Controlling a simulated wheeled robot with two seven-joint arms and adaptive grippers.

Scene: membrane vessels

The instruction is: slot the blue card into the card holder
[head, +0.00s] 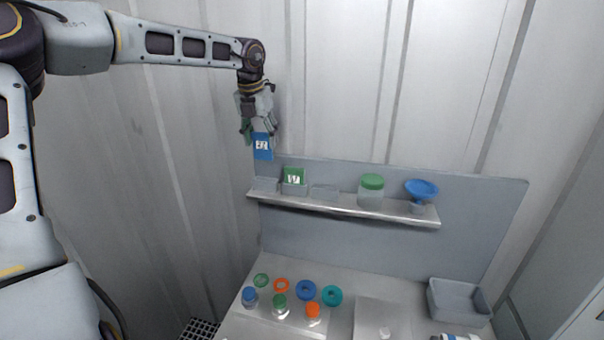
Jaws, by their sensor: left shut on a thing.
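My left gripper (260,131) is shut on the blue card (263,147), which hangs down from the fingers with a white marked patch on its face. The card is above the left end of the wall shelf (343,207), apart from it. Three small grey holders stand on the shelf. The left holder (265,184) looks empty and lies below the blue card. The middle holder (294,189) has a green card (294,175) upright in it. The right holder (324,192) looks empty. My right gripper is not in view.
A green-lidded jar (371,190) and a blue funnel (421,189) stand on the shelf's right part. Below, the bench holds several capped bottles, coloured rings (306,290) and a grey bin (459,303). A backboard (480,215) rises behind the shelf.

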